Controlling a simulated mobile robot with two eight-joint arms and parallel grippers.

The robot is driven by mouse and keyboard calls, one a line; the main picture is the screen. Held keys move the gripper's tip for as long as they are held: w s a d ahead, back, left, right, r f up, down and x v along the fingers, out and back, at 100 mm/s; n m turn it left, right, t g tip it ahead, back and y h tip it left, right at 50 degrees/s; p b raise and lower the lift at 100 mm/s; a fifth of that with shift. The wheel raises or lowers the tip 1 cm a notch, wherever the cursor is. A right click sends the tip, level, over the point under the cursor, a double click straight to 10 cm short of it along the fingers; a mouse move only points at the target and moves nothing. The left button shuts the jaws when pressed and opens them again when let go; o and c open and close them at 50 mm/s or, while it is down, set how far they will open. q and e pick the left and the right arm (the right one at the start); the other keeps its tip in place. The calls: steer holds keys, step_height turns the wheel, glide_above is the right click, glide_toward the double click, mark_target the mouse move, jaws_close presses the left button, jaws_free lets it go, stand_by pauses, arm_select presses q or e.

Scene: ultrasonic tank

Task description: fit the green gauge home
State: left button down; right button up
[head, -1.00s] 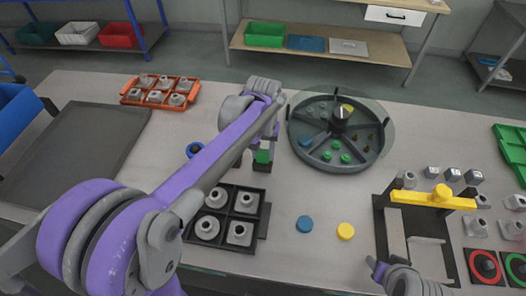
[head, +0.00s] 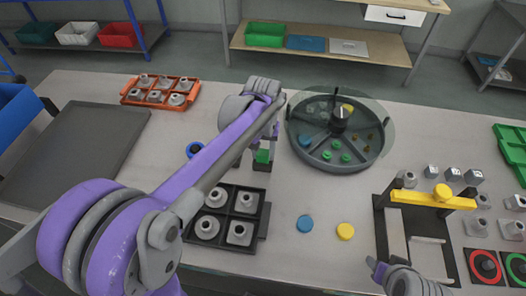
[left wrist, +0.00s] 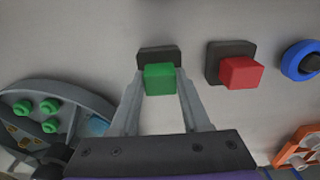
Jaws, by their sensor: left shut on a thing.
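The green gauge (head: 262,157) is a small green block near the middle of the bench. In the left wrist view the green gauge (left wrist: 159,78) is between the fingertips of my left gripper (left wrist: 158,88), which is shut on it. A dark block (left wrist: 158,55) shows directly behind the gauge; I cannot tell whether the gauge is seated in it. In the head view my left gripper (head: 258,150) is partly hidden by its own arm. My right gripper (head: 388,272) is at the bottom edge, and its jaws are not clear.
A red block (left wrist: 240,72) on a dark base and a blue ring (left wrist: 301,60) stand beside the gauge. A round compartment tray (head: 340,165) is to the right. A black tray of grey parts (head: 262,222) is in front. A yellow-barred fixture (head: 430,200) stands further right.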

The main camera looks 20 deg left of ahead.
mark_target(263, 154)
arm_select(q)
steer(key=shift+c, duration=1.5)
jaws_free()
arm_select(e)
steer(key=shift+w+r+p, duration=0.2)
steer(key=shift+r+p, duration=0.15)
steer(key=shift+r, duration=0.1)
arm_select(q)
step_height(263, 154, up, 11)
steer(key=shift+f, duration=0.15)
steer(key=shift+s, duration=0.1)
